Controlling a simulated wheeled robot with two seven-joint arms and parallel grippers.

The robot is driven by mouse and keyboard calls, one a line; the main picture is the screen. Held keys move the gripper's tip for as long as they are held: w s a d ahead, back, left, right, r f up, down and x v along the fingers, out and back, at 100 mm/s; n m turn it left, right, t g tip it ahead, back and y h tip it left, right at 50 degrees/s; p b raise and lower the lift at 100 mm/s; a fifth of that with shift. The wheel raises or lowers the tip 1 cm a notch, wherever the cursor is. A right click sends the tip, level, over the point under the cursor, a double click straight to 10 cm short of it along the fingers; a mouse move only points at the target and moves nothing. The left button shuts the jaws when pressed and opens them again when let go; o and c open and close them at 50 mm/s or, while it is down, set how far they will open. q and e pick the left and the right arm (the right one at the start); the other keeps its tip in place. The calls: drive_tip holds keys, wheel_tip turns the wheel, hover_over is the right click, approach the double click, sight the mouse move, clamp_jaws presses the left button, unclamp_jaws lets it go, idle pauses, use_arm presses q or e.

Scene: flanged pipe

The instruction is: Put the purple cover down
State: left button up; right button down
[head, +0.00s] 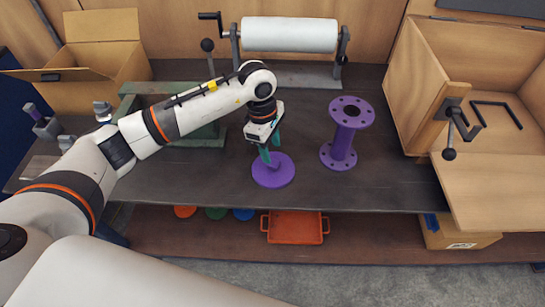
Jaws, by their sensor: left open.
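The purple cover (273,175) is a flat round disc lying on the dark table near its front edge. My left gripper (270,157) points down at the cover from above, its green fingers open at the disc's raised middle. Whether the fingers touch the cover is hard to tell. The purple flanged pipe (343,147) stands upright to the right of the cover, apart from it, with bolt holes in its top flange. My right gripper is not in view.
A white roll (289,34) on a crank stand is at the back. A cardboard box (104,45) stands at back left and a wooden crate (428,70) at right. An orange tray (295,228) is on the lower shelf. The table (400,165) is clear right of the pipe.

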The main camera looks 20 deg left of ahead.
use_arm(q)
wheel_tip(320, 180, up, 7)
drive_tip(key=a+b, duration=0.1)
idle(0.5)
